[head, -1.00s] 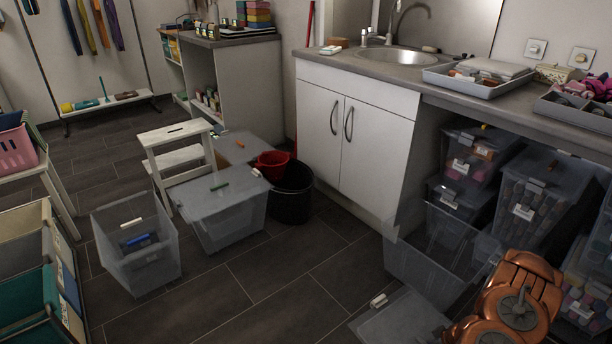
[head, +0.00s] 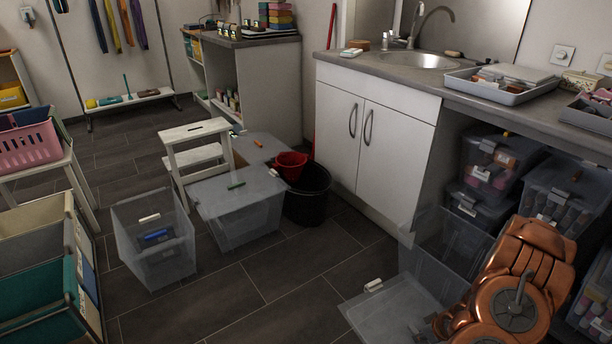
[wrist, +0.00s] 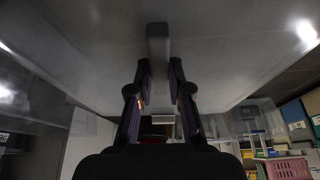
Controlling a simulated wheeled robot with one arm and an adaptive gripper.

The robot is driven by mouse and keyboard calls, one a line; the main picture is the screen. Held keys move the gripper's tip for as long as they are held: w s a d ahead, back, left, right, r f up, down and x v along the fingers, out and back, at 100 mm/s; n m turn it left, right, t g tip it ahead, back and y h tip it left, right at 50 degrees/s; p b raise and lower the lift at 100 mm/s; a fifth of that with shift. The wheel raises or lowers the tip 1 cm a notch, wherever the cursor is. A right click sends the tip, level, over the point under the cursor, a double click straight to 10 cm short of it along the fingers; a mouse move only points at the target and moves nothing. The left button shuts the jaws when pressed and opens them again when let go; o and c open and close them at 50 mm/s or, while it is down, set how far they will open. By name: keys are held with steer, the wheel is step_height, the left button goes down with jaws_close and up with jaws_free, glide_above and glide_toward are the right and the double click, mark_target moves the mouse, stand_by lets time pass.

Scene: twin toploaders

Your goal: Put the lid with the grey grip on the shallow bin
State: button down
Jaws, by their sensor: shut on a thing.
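In the wrist view my gripper (wrist: 159,68) is shut on a grey grip (wrist: 158,38) on a broad, see-through lid (wrist: 225,50). In the head view a clear lid (head: 405,302) with a pale clip on its far left corner is beside my copper arm, above the floor; the arm hides its right part and my fingers. One open clear bin (head: 182,262) stands on the floor at left with a blue thing inside. Another open clear bin (head: 452,240) stands by the counter, just behind the lid. I cannot tell which is the shallow one.
A closed clear bin with a green-gripped lid (head: 250,188) stands mid-floor, near a white step stool (head: 196,152) and a black bucket (head: 308,195). Filled bins (head: 560,190) stand under the counter. Fabric bins (head: 45,300) are at left. The front middle floor is clear.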

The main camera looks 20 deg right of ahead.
steer(key=w+a+r+m, duration=0.1)
steer(key=w+a+r, duration=0.6)
steer(key=a+r, duration=0.6)
steer(key=w+a+r, duration=0.7)
steer(key=a+r, duration=0.3)
steer(key=r, duration=0.6)
steer(key=w+a+r+m, duration=0.1)
steer(key=w+a+r, duration=0.6)
steer(key=a+r, duration=0.6)
step_height(320, 180, down, 8)
steer(key=d+b, duration=0.2)
steer(key=b, duration=0.8)
step_height(320, 180, up, 24)
steer(key=s+p, duration=0.2)
steer(key=p, duration=3.4)
steer(key=shift+s+d+h, duration=0.15)
steer(key=shift+s+h, duration=0.2)
steer(key=shift+h, duration=0.05)
steer(key=shift+p, duration=0.3)
